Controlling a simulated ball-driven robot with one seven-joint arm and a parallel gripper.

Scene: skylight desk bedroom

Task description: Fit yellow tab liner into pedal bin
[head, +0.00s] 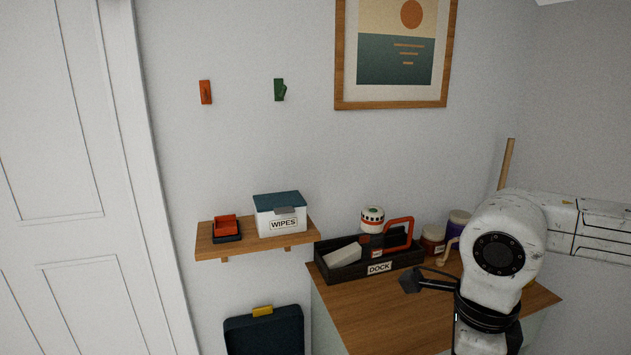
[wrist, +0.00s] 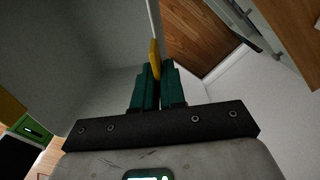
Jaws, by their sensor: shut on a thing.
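My gripper (wrist: 158,72) shows in the wrist view, with its two teal fingers close together. They are shut on a thin yellow tab (wrist: 154,55), which sticks out past the fingertips. A thin pale edge (wrist: 152,18) runs up from the tab; I cannot tell whether it is the liner's rim. In the head view my gripper is out of frame. A dark navy, round-cornered panel (head: 264,335) with a yellow piece (head: 262,311) on its top edge stands low against the wall. It looks like part of the pedal bin, but its lower part is cut off.
A wooden desk (head: 385,310) carries a dark dock tray (head: 400,259) and jars. A wall shelf (head: 212,250) holds a wipes box (head: 280,215) and a small red-and-black item (head: 226,229). A white door (head: 60,180) is at left. My arm hangs over the desk's right side.

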